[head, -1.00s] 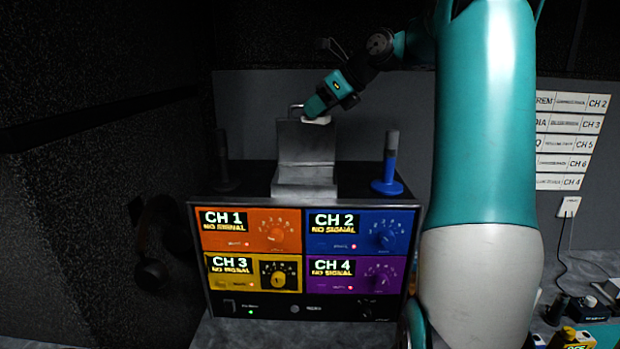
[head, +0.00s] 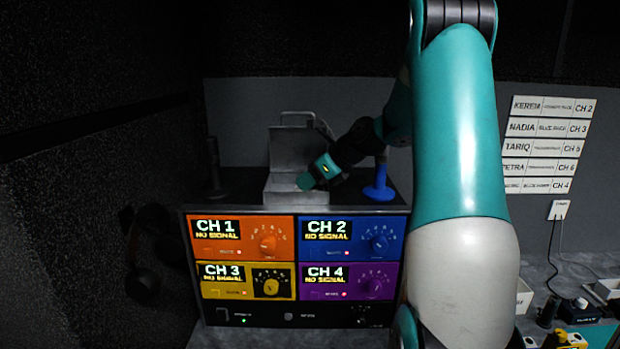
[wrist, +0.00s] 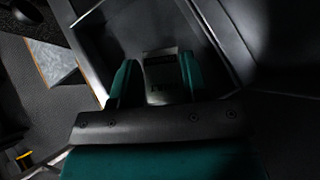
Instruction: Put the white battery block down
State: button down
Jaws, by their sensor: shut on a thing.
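My gripper (head: 306,184) is at the open metal case (head: 284,188) on top of the channel rack, low over its right front part. In the wrist view the two teal fingers of my gripper (wrist: 158,78) are shut on a pale block, the white battery block (wrist: 160,69), which looks grey in the dim light. The walls of the case (wrist: 90,50) show around it. In the head view the block is hidden by my gripper. I cannot tell whether it touches the case floor.
The case lid (head: 298,146) stands open behind my gripper. A blue microphone (head: 380,184) stands close on the right and a dark one (head: 214,170) on the left. The rack (head: 291,311) has four-coloured channel panels. Name cards (head: 548,127) hang on the right wall.

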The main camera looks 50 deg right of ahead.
jog(key=c, duration=0.6)
grip_release()
jog(key=shift+f, duration=0.1)
jog(key=shift+c, duration=0.2)
jog(key=b+v, duration=0.1)
jog(key=v, duration=1.1)
jog(key=a+f+n+g+y, duration=0.3)
jog(key=a+n+g, duration=0.2)
jog(key=a+n, duration=1.95)
jog(key=s+a+f+n+g+h, duration=0.1)
jog(key=s+a+f+n+g, duration=0.1)
jog(key=s+a+n, duration=0.5)
jog(key=s+a+f+n+g+h, duration=0.1)
jog(key=s+a+f+n+g, duration=0.1)
jog(key=s+a+n, duration=0.6)
jog(key=shift+s+a+f, duration=0.25)
jog(key=shift+a+f, duration=0.25)
jog(key=shift+a, duration=0.7)
